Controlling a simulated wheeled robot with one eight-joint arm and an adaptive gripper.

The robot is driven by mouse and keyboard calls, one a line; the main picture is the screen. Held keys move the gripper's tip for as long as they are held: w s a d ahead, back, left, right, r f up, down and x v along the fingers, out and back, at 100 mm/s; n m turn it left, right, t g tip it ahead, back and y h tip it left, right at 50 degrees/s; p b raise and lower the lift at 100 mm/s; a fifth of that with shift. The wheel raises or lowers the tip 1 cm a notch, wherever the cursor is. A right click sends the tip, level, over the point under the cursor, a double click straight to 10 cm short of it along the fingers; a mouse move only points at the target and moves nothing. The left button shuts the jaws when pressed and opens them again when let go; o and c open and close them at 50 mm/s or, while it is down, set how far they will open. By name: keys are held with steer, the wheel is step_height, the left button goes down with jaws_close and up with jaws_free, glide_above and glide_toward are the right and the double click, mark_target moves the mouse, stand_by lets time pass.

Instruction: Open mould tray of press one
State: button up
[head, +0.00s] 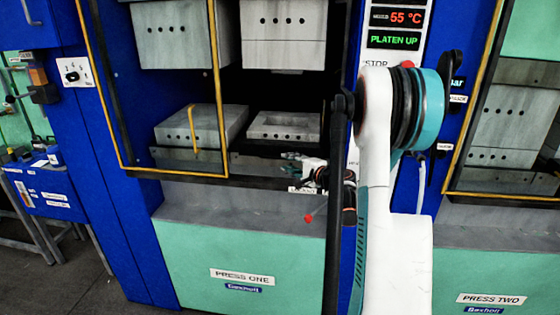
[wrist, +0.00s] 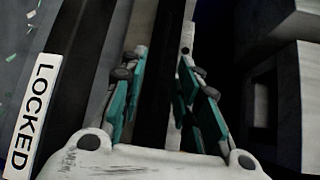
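Press one (head: 240,276) is on the left in the head view. Inside its opening are two grey lower mould blocks. The right block, which looks like the mould tray (head: 284,132), has a shallow recess on top and holes along its front. My gripper (head: 292,158) is at the opening's lower right, close to the tray's front edge. In the wrist view my gripper (wrist: 163,60) has its teal fingers apart, with dark and grey strips showing between them. I see nothing clamped. A LOCKED label (wrist: 33,115) is left of the fingers. My arm hides the opening's right side.
A yellow-edged guard (head: 218,95) stands across the left part of the opening. A red-knobbed rod (head: 308,218) is below my gripper. The display (head: 394,40) reads PLATEN UP and 55 °C. Press two (head: 490,298) is at right.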

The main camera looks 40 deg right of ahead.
mark_target(280, 158)
steer(key=w, duration=0.4)
steer(key=w+f, duration=0.1)
steer(key=w, duration=0.1)
steer(key=shift+w+d+b, duration=0.15)
steer(key=shift+w+b, duration=0.15)
jaws_close()
